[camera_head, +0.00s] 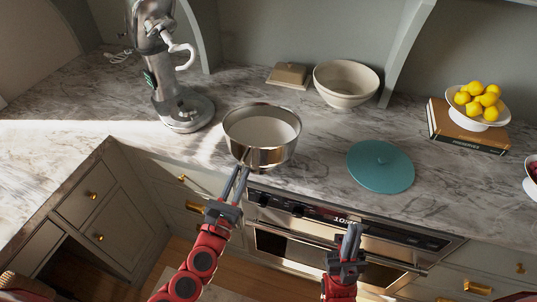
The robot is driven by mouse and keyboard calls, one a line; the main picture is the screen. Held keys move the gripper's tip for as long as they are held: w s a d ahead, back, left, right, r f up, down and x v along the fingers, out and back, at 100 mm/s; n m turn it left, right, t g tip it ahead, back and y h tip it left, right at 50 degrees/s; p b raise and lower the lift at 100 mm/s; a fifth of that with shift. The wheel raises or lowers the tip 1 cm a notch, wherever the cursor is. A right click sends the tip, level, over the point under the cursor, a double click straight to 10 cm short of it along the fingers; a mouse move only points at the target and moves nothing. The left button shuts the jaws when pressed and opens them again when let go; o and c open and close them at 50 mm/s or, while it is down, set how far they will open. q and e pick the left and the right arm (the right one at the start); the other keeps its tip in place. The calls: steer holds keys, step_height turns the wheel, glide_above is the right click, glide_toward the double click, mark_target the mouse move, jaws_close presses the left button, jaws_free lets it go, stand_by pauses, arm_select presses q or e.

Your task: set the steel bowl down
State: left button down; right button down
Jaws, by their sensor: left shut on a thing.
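The steel bowl (282,154), shiny outside and pale inside, is upright at the front of the marble counter (325,148), left of the teal disc. My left gripper (245,163) reaches up from the front and is shut on the near rim of the bowl. I cannot tell whether the bowl's base touches the counter or is slightly above it; the base is hard to make out. My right gripper (352,232) is in front of the oven, below the counter edge, apart from the bowl. Its fingers look close together, but whether they are shut is unclear.
A teal disc (381,167) lies right of the bowl. A stand mixer (182,105) stands left. Behind are a butter dish (290,74) and a cream bowl (346,84). Lemons in a white dish (477,103) sit on books (466,138) at right.

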arm_select(q)
steer(key=w+d, duration=0.2)
steer(key=w, duration=0.1)
steer(key=w+d+p, duration=0.1)
steer(key=w+d, duration=0.1)
steer(key=w, duration=0.1)
steer(key=w+d+f, duration=0.1)
steer(key=w+d, duration=0.1)
steer(key=w, duration=0.2)
steer(key=shift+w+d, duration=0.1)
step_height(320, 180, down, 3)
steer(key=shift+r+b, duration=0.1)
steer(key=shift+b, duration=0.65)
steer(key=shift+f, duration=0.5)
steer(key=c, duration=0.8)
jaws_free()
steer(key=shift+r, duration=0.1)
